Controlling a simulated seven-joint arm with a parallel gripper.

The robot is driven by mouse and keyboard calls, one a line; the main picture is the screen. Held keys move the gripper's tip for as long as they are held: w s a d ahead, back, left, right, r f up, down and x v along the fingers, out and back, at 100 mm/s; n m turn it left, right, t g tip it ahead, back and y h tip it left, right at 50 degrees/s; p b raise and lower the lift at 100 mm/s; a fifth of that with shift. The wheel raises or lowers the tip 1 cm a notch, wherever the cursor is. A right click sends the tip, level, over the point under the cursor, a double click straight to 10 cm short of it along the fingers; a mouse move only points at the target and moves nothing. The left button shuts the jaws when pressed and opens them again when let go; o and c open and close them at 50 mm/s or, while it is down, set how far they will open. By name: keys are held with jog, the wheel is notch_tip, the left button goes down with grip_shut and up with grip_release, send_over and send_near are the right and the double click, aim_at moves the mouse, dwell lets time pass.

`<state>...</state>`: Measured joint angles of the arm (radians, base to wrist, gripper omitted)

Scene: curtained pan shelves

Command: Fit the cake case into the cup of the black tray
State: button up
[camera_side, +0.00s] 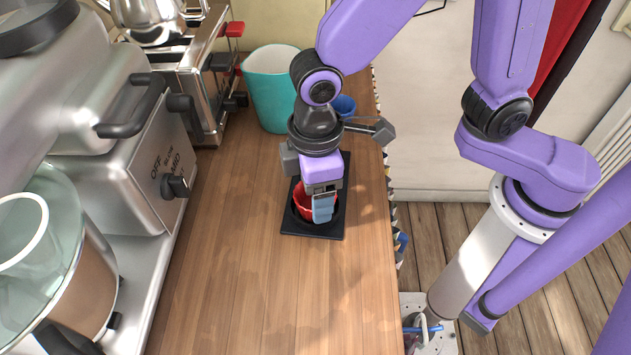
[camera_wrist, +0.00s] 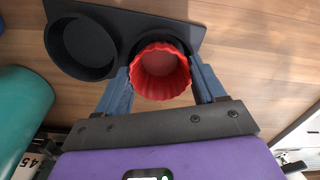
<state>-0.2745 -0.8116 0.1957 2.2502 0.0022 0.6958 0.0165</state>
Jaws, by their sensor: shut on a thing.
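The red fluted cake case (camera_wrist: 160,71) is between my gripper's two blue-grey fingers (camera_wrist: 161,84) in the wrist view, with its open side facing the camera. The black tray (camera_side: 334,227) lies flat on the wooden counter; the wrist view shows it (camera_wrist: 190,30) with an empty round cup on the left. The case overlaps the other cup, whose dark rim shows behind its far edge. In the side view my gripper (camera_side: 322,206) points down over the tray's near end and partly hides the case (camera_side: 303,200). I cannot tell how deep the case sits.
A teal bin (camera_side: 270,90) and a small blue cup (camera_side: 344,104) stand behind the tray. A toaster (camera_side: 195,75) and steel cookers (camera_side: 130,170) line the left. The counter (camera_side: 240,290) is clear in front and left of the tray; its right edge is close.

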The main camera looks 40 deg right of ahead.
jog(key=shift+f, duration=0.25)
dwell(0.7)
jog(key=o, duration=1.1)
notch_tip(320, 180, up, 17)
jog(key=shift+r, duration=0.2)
